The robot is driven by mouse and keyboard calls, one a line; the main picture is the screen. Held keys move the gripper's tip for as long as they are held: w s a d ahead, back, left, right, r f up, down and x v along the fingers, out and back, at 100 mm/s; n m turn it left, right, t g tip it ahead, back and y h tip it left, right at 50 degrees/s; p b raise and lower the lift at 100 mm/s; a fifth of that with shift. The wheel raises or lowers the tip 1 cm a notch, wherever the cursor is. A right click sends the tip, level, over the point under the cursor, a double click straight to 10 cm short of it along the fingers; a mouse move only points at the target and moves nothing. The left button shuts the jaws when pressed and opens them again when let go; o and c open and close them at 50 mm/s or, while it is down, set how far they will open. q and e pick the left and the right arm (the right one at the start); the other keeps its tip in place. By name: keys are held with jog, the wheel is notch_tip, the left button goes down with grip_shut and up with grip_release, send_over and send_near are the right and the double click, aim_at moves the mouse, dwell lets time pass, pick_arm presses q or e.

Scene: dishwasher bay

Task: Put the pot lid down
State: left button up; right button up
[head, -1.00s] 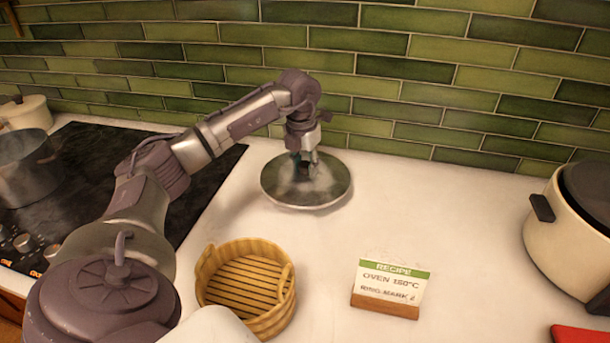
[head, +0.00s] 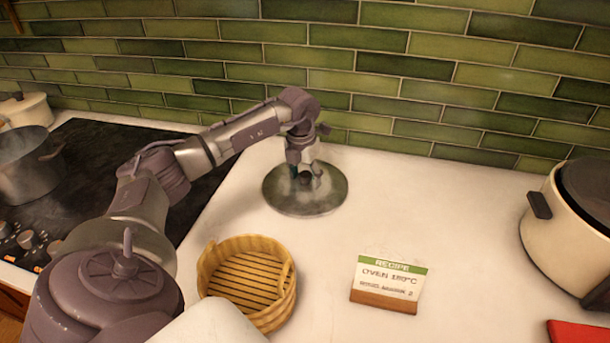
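The pot lid (head: 325,197) is a round, shiny grey disc. It lies level at the counter, between the hob and the recipe card, and looks to be on the surface or very close to it. My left gripper (head: 306,180) points down at the middle of the lid, at its dark knob. The fingers are small and partly merge with the knob, so I cannot tell whether they are shut on it or open around it. My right gripper is not in view.
A round wooden basket (head: 247,285) stands in front of the lid. A recipe card (head: 387,284) stands to the right of it. A cream pot (head: 568,235) is at the far right. A steel pot (head: 28,170) sits on the black hob (head: 90,190). White counter right of the lid is clear.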

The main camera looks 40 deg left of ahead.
aim_at(302, 177)
pick_arm(q)
jog(key=shift+r, duration=0.5)
notch_tip(302, 177, up, 11)
jog(key=s+b, duration=0.1)
jog(key=shift+s+d+b, duration=0.15)
jog(key=shift+s+b, duration=0.05)
jog(key=shift+b, duration=0.1)
